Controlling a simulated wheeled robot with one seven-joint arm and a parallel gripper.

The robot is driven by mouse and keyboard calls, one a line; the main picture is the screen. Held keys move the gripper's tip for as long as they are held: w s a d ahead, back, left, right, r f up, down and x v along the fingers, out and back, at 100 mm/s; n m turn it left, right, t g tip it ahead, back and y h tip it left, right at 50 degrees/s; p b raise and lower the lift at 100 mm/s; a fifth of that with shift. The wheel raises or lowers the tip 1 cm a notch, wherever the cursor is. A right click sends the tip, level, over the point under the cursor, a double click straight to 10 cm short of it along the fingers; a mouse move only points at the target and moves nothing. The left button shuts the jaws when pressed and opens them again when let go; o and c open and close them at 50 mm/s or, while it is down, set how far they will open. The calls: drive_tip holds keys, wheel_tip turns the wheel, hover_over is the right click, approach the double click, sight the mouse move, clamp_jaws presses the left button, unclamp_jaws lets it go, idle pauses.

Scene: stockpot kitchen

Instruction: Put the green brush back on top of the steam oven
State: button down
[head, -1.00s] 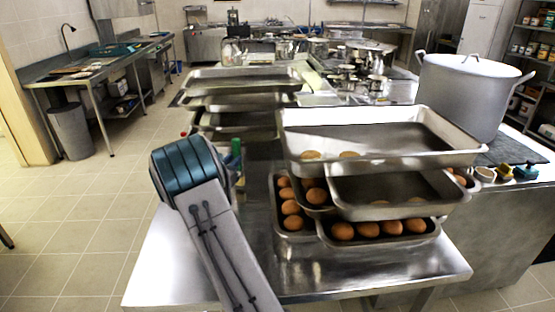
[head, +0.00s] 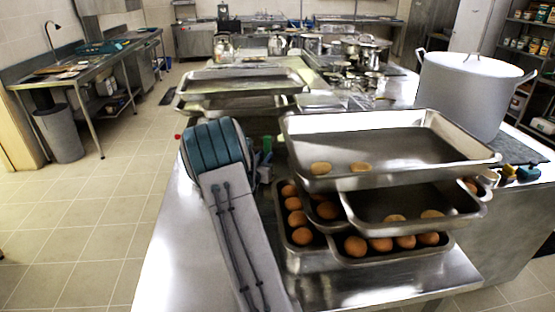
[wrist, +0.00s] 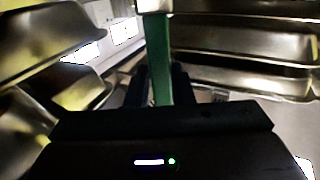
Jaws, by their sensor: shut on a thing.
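The green brush (wrist: 161,75) stands upright between the dark fingers of my gripper (wrist: 161,88) in the wrist view. My gripper is shut on it. Its lower end is hidden by the gripper body, and a pale part shows at its top. I cannot make out the steam oven for certain in either view.
Stacked metal trays (head: 390,172) with brown eggs or buns stand close right of my arm on a steel table (head: 165,270). More trays (head: 243,82) stand beyond it. A large pot (head: 470,95) is at the right. Tiled floor (head: 75,215) is free at left.

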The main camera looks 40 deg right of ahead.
drive_tip(key=shift+s+d+f+p, duration=0.25)
drive_tip(key=shift+s+d, duration=0.15)
drive_tip(key=shift+d, duration=0.25)
drive_tip(key=shift+s+d+f+p, duration=0.25)
drive_tip(key=shift+s+d, duration=0.2)
drive_tip(key=shift+d, duration=0.2)
drive_tip(key=shift+s+d+f+p, duration=0.25)
drive_tip(key=shift+s+d, duration=0.15)
drive_tip(key=shift+d, duration=0.25)
drive_tip(key=shift+f, duration=0.15)
drive_tip(key=c, duration=1.3)
unclamp_jaws()
drive_tip(key=shift+o, duration=0.2)
